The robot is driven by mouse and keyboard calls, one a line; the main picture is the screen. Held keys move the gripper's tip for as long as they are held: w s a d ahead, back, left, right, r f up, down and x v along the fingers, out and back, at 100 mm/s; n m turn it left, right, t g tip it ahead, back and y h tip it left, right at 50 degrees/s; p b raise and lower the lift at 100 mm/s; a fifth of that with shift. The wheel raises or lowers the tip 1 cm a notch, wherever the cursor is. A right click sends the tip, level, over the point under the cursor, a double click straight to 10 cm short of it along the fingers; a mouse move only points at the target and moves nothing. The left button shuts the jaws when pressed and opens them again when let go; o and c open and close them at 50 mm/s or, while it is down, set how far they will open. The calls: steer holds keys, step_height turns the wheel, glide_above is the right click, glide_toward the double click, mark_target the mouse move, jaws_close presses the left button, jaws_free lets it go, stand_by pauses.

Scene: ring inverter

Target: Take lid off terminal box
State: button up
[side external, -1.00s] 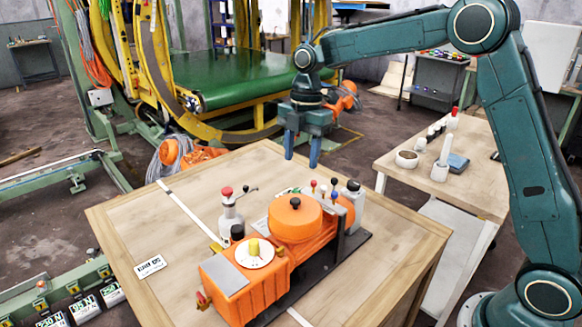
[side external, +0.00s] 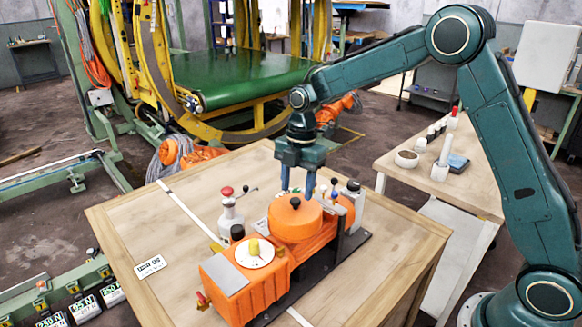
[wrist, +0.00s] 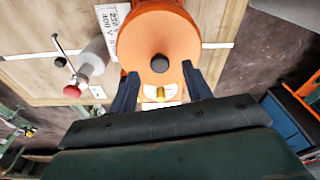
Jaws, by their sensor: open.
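The lid is a round orange disc (side external: 287,222) with a black knob (side external: 295,202) on top. It sits on the orange terminal box of the machine (side external: 248,295). In the wrist view the lid (wrist: 150,30) and its knob (wrist: 160,63) are at the top centre. My gripper (side external: 298,190) is open, pointing down above the lid. In the wrist view its fingers (wrist: 160,72) show on either side of the knob. Nothing is held. I cannot tell exactly how far above the lid the fingertips are.
A white dial with a yellow knob (side external: 254,248) is on the machine's near end. Small coloured knobs (side external: 334,192) and a black-capped bottle (side external: 353,200) stand close right.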

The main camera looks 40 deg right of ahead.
mark_target(296, 200)
steer(key=shift+a+f, duration=0.2)
steer(key=shift+f, duration=1.3)
steer(key=shift+c, duration=0.4)
jaws_close()
